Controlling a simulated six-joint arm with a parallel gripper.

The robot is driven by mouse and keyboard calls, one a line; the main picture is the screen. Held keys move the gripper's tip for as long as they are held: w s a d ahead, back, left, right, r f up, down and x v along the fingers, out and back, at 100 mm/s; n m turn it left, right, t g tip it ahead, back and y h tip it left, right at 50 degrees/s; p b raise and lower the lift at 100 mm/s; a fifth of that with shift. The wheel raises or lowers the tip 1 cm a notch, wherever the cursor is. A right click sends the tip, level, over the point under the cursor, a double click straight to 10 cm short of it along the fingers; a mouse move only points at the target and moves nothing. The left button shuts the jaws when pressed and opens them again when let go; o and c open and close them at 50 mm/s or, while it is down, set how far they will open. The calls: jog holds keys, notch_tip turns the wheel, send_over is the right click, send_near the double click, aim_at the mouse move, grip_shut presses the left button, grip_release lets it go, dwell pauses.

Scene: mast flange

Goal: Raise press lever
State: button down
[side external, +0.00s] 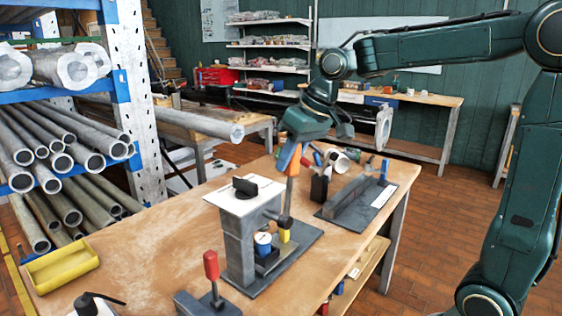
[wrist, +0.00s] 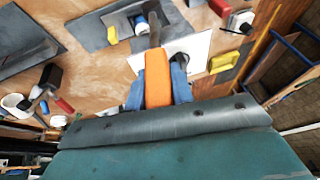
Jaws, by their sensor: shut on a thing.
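The press (side external: 240,250) stands on a dark base plate on the workbench, with a grey column and a white top plate (side external: 235,200). Its lever has an orange handle (side external: 293,160) and points up from a dark pivot (side external: 285,222) at the column's right side. My gripper (side external: 290,158) is shut on the orange handle from above. In the wrist view the orange handle (wrist: 157,75) lies between the two blue fingertips of my gripper (wrist: 158,92). The dark lever rod (wrist: 155,32) runs from the handle toward the press base. The fingers hide part of the handle.
A red-handled clamp (side external: 211,267) stands before the press. A dark fixture (side external: 358,197) and hand tools (side external: 325,165) are behind it, to the right. A yellow tray (side external: 62,268) sits at the bench's left. A pipe rack (side external: 130,90) is on the left.

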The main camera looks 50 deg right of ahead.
jog(key=shift+a, duration=0.2)
jog(key=shift+a+n+h, duration=0.4)
jog(key=shift+a+h, duration=1.5)
jog(key=shift+a, duration=0.45)
jog(key=c, duration=1.2)
grip_release()
jog(key=shift+r, duration=0.1)
jog(key=v, duration=1.3)
jog(key=shift+s+r, duration=0.15)
jog(key=shift+s, duration=0.1)
jog(key=shift+a, duration=0.15)
